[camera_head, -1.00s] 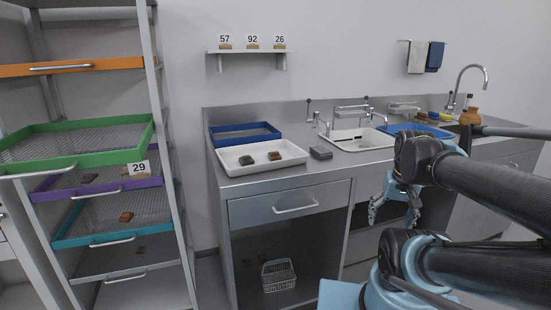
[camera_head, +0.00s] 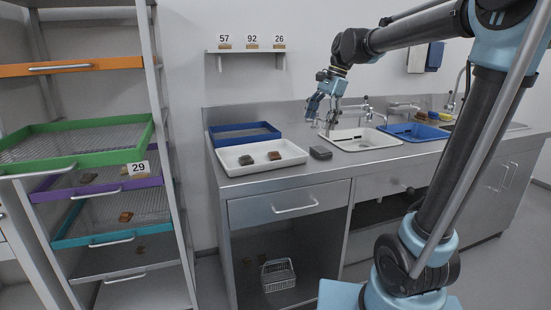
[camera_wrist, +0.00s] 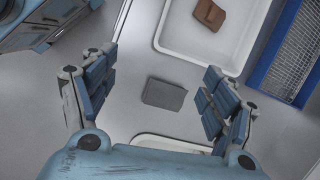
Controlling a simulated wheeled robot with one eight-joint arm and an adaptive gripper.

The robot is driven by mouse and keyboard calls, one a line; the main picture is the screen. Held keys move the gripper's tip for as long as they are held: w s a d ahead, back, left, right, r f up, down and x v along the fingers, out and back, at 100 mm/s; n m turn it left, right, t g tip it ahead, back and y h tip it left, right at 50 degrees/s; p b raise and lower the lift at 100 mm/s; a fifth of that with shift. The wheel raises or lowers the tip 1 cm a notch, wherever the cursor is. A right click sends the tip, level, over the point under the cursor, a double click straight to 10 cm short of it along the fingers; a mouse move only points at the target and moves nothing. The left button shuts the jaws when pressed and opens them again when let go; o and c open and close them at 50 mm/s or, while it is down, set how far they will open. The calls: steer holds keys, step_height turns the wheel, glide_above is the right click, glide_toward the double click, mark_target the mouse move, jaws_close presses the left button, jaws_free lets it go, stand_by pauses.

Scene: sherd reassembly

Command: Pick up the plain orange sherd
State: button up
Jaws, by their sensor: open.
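A reddish-brown sherd (camera_head: 274,156) lies in the white tray (camera_head: 296,160) on the counter, right of a dark grey-green sherd (camera_head: 246,160). In the wrist view the brown sherd (camera_wrist: 209,14) shows near the top edge, in the white tray (camera_wrist: 172,40). An orange-brown sherd (camera_head: 126,216) lies in the teal-edged drawer of the rack. I cannot tell which of these is the plain orange one. My gripper (camera_head: 323,112) is raised above the counter, right of the tray. It is open and empty, with a grey block (camera_wrist: 164,94) below between its fingers (camera_wrist: 156,92).
A blue tray (camera_head: 244,138) stands behind the white tray. The rack with green (camera_head: 75,130) and purple drawers stands left. A shelf with number cards hangs above.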

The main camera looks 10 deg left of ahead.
steer(key=w+a+r+m+g, duration=0.1)
steer(key=w+a+r+m, duration=0.2)
steer(key=a, duration=0.7)
glide_toward(274, 155)
steer(key=shift+w+a+f+y, duration=0.2)
steer(key=shift+w+f, duration=0.1)
steer(key=shift+f, duration=0.2)
steer(key=shift+w+a+f+y, duration=0.1)
steer(key=shift+w+a+f, duration=0.15)
steer(key=shift+f, duration=0.25)
steer(key=shift+d+x, duration=0.2)
steer(key=shift+x, duration=2.65)
steer(key=shift+s, duration=0.2)
steer(key=c, duration=1.2)
